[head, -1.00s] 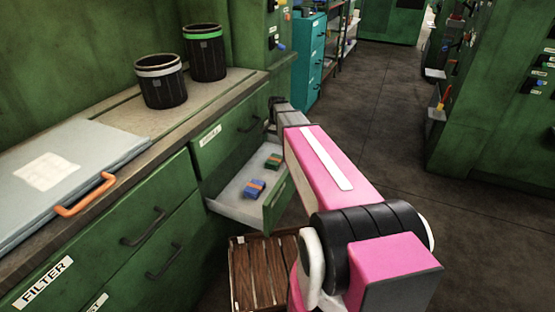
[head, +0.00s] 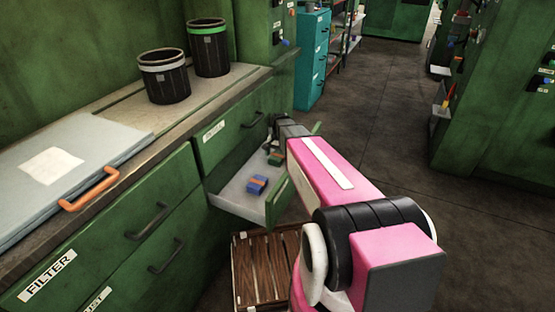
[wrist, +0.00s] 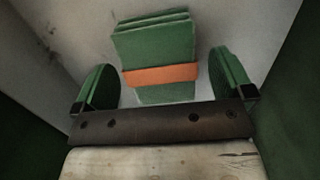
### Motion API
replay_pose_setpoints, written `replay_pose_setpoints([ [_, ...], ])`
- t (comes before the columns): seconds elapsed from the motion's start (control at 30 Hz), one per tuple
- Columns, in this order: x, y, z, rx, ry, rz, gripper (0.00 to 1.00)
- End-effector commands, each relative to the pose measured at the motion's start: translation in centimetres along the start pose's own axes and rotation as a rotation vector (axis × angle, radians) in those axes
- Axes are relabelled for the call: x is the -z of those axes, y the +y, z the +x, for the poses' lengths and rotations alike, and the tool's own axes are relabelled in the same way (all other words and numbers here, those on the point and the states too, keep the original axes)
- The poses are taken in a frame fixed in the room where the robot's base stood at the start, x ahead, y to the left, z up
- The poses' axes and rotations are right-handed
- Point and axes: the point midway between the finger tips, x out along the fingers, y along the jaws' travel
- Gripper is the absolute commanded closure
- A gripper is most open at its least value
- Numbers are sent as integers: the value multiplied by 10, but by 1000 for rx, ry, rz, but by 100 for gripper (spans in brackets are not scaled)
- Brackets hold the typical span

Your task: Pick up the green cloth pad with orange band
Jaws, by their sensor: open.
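The green cloth pad with an orange band (wrist: 155,50) lies on the pale floor of an open drawer (head: 236,191). In the wrist view it is a folded stack between the two green fingers of my gripper (wrist: 165,88). The fingers are open, one on each side, with a gap to the pad on both sides. In the head view the pad (head: 275,159) shows only in part, as my gripper (head: 273,140) is above it and hides some of it. A blue pad with an orange band (head: 257,184) lies nearer in the same drawer.
The drawer's green front (head: 279,202) and the cabinet stand close around my gripper. A wooden slatted crate (head: 262,268) is on the floor below. Two dark bins (head: 164,78) and a grey folder-like case (head: 75,165) are on the counter. The floor to the right is clear.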

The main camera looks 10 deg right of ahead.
Motion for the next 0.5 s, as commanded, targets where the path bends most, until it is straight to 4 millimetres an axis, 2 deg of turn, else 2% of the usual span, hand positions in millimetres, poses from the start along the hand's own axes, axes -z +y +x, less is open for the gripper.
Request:
replay_pose_setpoints([
  [0.1,0,0,10,0,0,0,1],
  [0.3,0,0,11,1,1,0,1],
  [0.33,0,0,11,0,1,0,4],
  [0.4,0,0,11,0,0,0,27],
  [0.5,0,0,11,0,0,0,55],
])
